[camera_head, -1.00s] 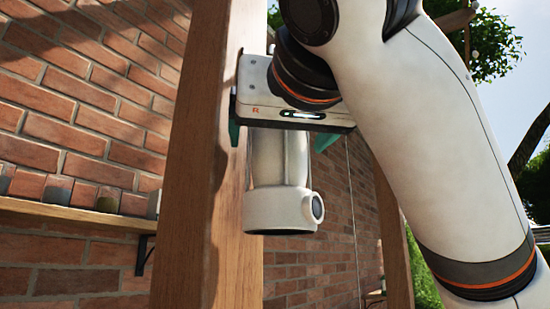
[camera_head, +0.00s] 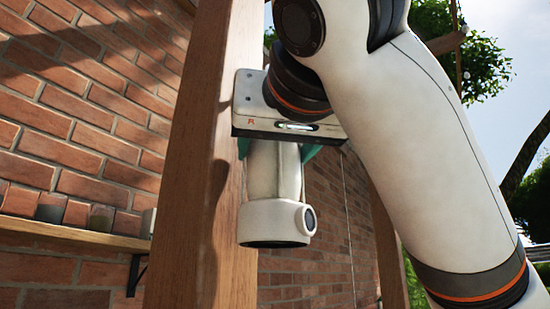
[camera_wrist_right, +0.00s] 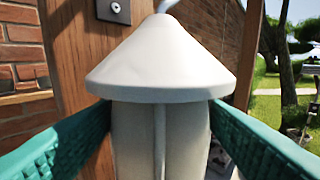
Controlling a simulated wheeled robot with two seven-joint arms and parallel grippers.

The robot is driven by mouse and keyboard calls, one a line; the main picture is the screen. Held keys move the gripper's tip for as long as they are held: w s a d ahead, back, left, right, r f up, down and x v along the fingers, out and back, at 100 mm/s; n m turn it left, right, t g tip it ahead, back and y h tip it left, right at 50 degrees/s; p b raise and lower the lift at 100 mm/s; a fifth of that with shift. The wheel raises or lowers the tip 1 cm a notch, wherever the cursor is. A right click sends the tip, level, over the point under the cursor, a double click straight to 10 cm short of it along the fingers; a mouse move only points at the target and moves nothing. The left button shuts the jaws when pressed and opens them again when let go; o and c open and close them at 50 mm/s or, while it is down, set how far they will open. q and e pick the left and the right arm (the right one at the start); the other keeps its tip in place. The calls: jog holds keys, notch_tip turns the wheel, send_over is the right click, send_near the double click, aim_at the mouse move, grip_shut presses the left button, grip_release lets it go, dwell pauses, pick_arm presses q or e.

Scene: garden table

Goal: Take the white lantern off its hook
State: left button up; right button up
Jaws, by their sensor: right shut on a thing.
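The white lantern (camera_head: 275,222) hangs upright beside the wooden post (camera_head: 205,190) in the head view. Its upper part is hidden behind my right gripper (camera_head: 277,150). In the right wrist view the lantern's conical top (camera_wrist_right: 160,65) fills the middle, and the two green fingers of my right gripper (camera_wrist_right: 160,135) press against its body from both sides, below the cone. A pale curved piece rises from the cone's tip at the top edge. A metal bracket (camera_wrist_right: 114,10) is fixed to the post behind; whether the lantern still bears on the hook cannot be told. My left gripper is out of view.
A second post (camera_head: 388,250) stands farther back. Open garden lies to the right.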

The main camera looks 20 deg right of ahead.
jog(key=shift+s+d+r+b, duration=0.15)
jog(key=shift+s+r+b, duration=0.15)
jog(key=shift+r, duration=0.25)
jog(key=shift+s+d+r+b, duration=0.1)
jog(key=shift+s+r+b, duration=0.15)
jog(key=shift+r, duration=0.3)
jog(key=s+d+b, duration=0.7)
jog(key=s+d, duration=0.3)
jog(key=s, duration=0.3)
jog(key=shift+s+d+r, duration=0.15)
jog(key=shift+d, duration=0.15)
jog(key=shift+r, duration=0.1)
notch_tip(320, 180, up, 2)
jog(key=shift+r+p, duration=0.2)
jog(key=shift+p, duration=0.8)
jog(key=shift+w+d, duration=0.9)
jog(key=shift+d, duration=0.2)
jog(key=shift+w+d, duration=0.85)
jog(key=shift+d, duration=0.2)
